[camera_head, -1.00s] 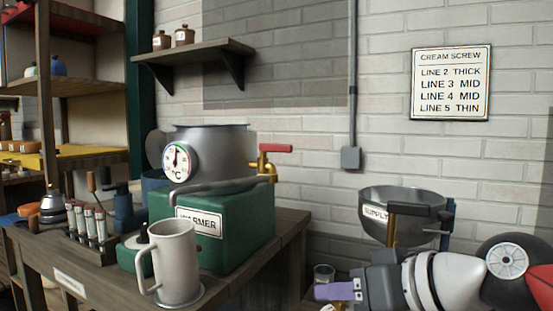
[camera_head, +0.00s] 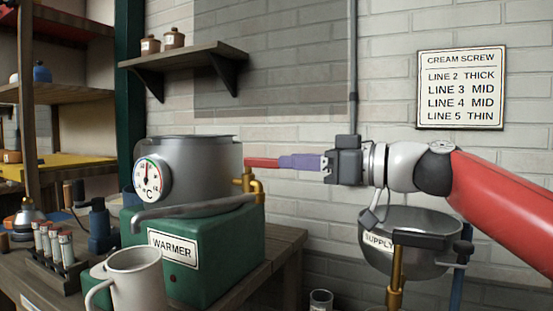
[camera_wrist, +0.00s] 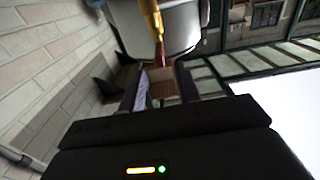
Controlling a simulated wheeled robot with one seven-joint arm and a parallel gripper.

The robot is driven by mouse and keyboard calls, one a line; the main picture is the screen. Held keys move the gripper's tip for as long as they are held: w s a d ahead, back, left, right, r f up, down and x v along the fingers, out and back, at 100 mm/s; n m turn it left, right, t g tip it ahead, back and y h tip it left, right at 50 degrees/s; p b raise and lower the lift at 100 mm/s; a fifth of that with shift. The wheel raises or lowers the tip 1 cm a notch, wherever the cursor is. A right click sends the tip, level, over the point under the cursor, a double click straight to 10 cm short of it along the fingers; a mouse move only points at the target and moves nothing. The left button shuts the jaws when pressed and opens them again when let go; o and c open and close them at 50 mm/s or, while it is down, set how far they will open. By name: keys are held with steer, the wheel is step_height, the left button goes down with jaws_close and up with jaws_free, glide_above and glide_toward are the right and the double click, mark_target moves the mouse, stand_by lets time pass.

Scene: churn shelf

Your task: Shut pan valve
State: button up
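A brass valve (camera_head: 253,187) with a red lever (camera_head: 262,162) sits on the right side of the grey metal pan (camera_head: 205,165); the lever points right, roughly level. My gripper (camera_head: 284,162) is at the lever's outer end, its purple finger overlapping it. In the wrist view, the fingers (camera_wrist: 160,85) stand apart, with the red lever (camera_wrist: 160,55) ahead and between them; contact cannot be told. The brass valve (camera_wrist: 150,15) shows beyond. The pan rests on a green box labelled WARMER (camera_head: 225,262) and has a dial (camera_head: 151,180) on its front.
A SUPPLY bowl (camera_head: 412,250) with a brass pipe and dark-handled fitting stands below my arm. A metal jug (camera_head: 135,280) and a rack of tubes (camera_head: 50,245) stand on the bench. A wall shelf (camera_head: 185,60) is above the pan. A glass (camera_head: 320,302) stands low down.

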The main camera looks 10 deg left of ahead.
mark_target(270, 159)
steer(key=p+x, duration=0.1)
steer(key=x, duration=0.5)
steer(key=shift+c, duration=0.2)
jaws_close()
